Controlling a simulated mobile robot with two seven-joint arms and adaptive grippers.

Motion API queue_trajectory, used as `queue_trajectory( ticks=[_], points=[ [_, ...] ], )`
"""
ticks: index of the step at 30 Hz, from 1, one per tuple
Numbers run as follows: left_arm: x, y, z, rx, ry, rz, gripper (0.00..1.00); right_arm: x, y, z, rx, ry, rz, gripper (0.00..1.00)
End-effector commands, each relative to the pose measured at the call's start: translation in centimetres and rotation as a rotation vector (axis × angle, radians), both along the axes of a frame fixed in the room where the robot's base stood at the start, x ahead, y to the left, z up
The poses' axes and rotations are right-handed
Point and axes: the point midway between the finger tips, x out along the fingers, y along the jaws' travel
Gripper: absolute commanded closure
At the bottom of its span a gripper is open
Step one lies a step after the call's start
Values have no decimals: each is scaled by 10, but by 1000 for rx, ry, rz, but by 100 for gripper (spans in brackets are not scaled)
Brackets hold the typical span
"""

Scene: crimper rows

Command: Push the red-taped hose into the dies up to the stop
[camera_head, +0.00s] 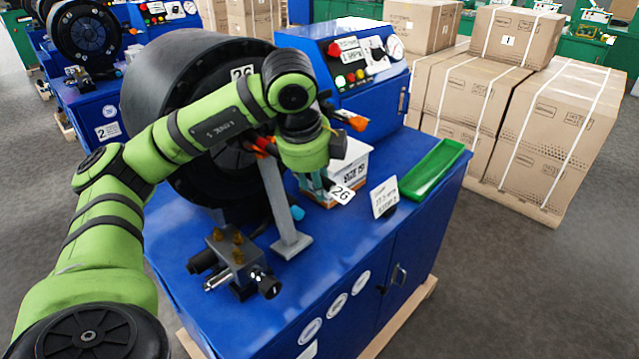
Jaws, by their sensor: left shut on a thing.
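My left arm reaches in from the left over the blue bench. Its gripper (318,182) is mostly hidden below and behind the green wrist, and its fingertips cannot be made out. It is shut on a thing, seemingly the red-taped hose. An orange-red patch (262,147), seemingly the hose's red tape, shows just left of the wrist, in front of the crimper's opening. The crimper (180,75) is a large black drum with a 26 label. Its dies are mostly behind my arm, so hose depth and contact with the stop cannot be seen. My right gripper is not in view.
A grey post (285,205) stands before the crimper, beside a dark valve block (238,262). A white box (350,170), a small sign (384,197) and a green tray (434,170) are at right. The control cabinet (345,75) stands behind.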

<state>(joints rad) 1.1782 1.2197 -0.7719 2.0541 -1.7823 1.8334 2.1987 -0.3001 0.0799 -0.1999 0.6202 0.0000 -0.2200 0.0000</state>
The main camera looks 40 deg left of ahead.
Motion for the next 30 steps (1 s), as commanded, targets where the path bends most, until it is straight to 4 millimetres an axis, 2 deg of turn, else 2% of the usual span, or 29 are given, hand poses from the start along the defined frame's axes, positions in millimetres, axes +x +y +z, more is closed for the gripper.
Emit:
queue_trajectory(
  ticks=[19, 27, 28, 29, 30],
  points=[
    [0, 2, 17, -32, 0, 5, 100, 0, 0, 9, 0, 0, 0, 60],
    [0, 2, 18, -35, -2, 5, 100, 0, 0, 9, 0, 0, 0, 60],
    [0, 2, 18, -35, -2, 5, 62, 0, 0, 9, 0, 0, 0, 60],
    [0, 2, 18, -35, -2, 5, 50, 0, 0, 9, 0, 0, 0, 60],
    [0, 2, 18, -35, -2, 5, 43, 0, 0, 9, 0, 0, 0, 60]
  ],
)
